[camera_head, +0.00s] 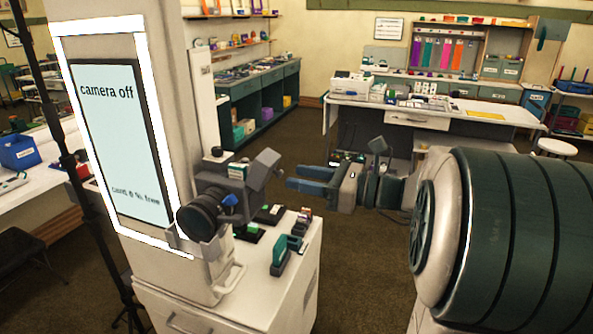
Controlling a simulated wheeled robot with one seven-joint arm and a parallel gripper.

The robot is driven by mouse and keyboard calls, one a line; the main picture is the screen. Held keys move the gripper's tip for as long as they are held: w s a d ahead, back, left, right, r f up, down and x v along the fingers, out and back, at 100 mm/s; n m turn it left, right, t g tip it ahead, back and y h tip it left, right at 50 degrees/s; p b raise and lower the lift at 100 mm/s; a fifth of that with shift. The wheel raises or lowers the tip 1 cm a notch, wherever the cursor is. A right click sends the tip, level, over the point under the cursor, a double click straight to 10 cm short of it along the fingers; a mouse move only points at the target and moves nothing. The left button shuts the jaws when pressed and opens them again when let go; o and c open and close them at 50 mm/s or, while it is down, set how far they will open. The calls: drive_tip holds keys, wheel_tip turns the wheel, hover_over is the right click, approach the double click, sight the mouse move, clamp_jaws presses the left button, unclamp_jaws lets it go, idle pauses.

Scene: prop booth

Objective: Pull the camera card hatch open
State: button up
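The camera (203,214) sits on a mount at the front of the booth column, its dark round lens facing towards the lower left. A grey angular block (264,168) sticks up at the camera's right side; I cannot tell whether it is the card hatch or whether the hatch is open. My gripper (306,180) is to the right of the camera, pointing left at it. Its two blue-grey fingers look apart, with nothing visible between them. A gap separates the fingertips from the grey block.
The booth screen (107,140) reads "camera off" and "card 8 % free". A white cabinet (262,294) below the camera carries a green stapler-like item (284,254) and several small items. A dark stand pole (70,160) is at left. Open carpet lies beyond.

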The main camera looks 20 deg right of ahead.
sight(267, 172)
drive_tip(key=shift+x, duration=1.45)
